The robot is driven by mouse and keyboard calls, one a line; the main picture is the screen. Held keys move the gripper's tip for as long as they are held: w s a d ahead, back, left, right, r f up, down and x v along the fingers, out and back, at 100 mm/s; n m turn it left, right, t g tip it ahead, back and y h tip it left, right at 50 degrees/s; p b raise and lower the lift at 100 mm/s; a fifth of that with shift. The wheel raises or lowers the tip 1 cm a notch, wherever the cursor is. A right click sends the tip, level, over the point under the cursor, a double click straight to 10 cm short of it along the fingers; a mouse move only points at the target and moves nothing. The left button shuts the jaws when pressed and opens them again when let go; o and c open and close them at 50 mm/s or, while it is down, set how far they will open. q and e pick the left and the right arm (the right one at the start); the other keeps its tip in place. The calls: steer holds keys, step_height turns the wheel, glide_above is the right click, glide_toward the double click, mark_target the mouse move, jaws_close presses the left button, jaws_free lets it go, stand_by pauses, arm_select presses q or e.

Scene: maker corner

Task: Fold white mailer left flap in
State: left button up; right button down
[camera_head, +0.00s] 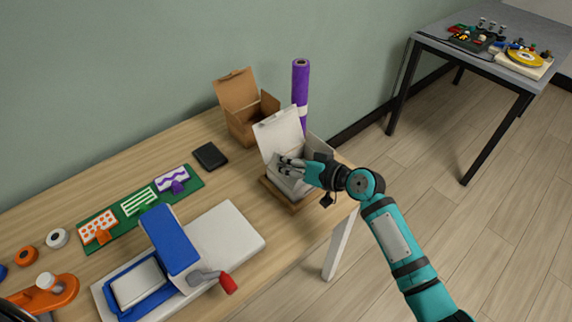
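The white mailer (277,133) stands on a brown wooden base (272,192) at the right end of the workbench. Its lid is raised and leans back. A pale side flap (320,145) stands out on the right. My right gripper (281,163) reaches in from the right, its grey fingers over the mailer's opening, in front of the raised lid. The fingers and hand hide much of the box's inside and its left flap. I cannot tell whether the fingers touch the mailer or how far apart they are. My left gripper is not in view.
A brown open carton (240,107) and a purple roll (300,85) stand close behind the mailer. A black wallet-like item (210,156), a green mat (138,203) and a blue-and-white press (168,240) lie to the left. A side table (430,38) stands far right.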

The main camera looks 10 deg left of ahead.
steer(key=c, duration=1.5)
jaws_free()
steer(key=shift+c, duration=0.2)
steer(key=shift+d, duration=0.1)
steer(key=v, duration=1.2)
